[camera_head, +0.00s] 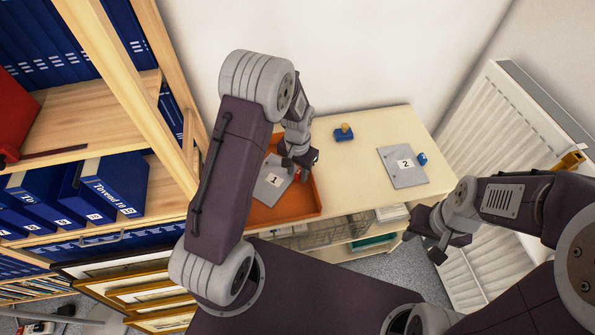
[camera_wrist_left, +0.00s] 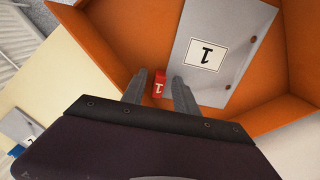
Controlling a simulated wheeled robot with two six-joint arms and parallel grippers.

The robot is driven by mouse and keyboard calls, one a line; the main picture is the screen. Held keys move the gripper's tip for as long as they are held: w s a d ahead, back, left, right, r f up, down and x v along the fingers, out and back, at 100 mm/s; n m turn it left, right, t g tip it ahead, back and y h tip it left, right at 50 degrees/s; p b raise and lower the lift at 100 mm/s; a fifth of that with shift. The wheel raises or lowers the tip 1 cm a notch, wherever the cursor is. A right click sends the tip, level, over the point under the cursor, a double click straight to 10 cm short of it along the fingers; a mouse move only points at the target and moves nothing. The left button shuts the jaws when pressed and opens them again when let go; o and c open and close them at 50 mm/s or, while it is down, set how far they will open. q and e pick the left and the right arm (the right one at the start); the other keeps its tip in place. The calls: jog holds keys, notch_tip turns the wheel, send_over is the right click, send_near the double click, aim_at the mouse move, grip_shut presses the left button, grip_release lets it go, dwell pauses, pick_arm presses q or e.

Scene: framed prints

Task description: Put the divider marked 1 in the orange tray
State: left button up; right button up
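The grey divider marked 1 (camera_head: 273,183) lies in the orange tray (camera_head: 316,195), at least partly covered by my left arm in the head view. In the left wrist view the divider (camera_wrist_left: 215,45) lies within the tray (camera_wrist_left: 122,52), and its red tab (camera_wrist_left: 159,84) shows between my left fingertips (camera_wrist_left: 159,76). A gap shows on both sides of the tab, so my left gripper (camera_head: 299,168) looks open around it. My right gripper (camera_head: 425,245) is open and empty, in front of the cabinet's right end.
A grey divider marked 2 (camera_head: 402,166) with a blue tab lies on the cabinet top (camera_head: 368,120). Shelves with blue binders (camera_head: 108,188) stand left; a white radiator (camera_head: 500,150) stands right.

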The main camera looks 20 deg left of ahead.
pick_arm(q)
notch_tip(320, 180, up, 12)
jog(key=s+n+t, duration=0.1)
jog(key=s+n, duration=0.1)
jog(key=s, duration=1.2)
jog(key=shift+a+f+n+p, duration=0.25)
jog(key=shift+f+n+p, duration=0.05)
jog(key=shift+f+n, duration=0.1)
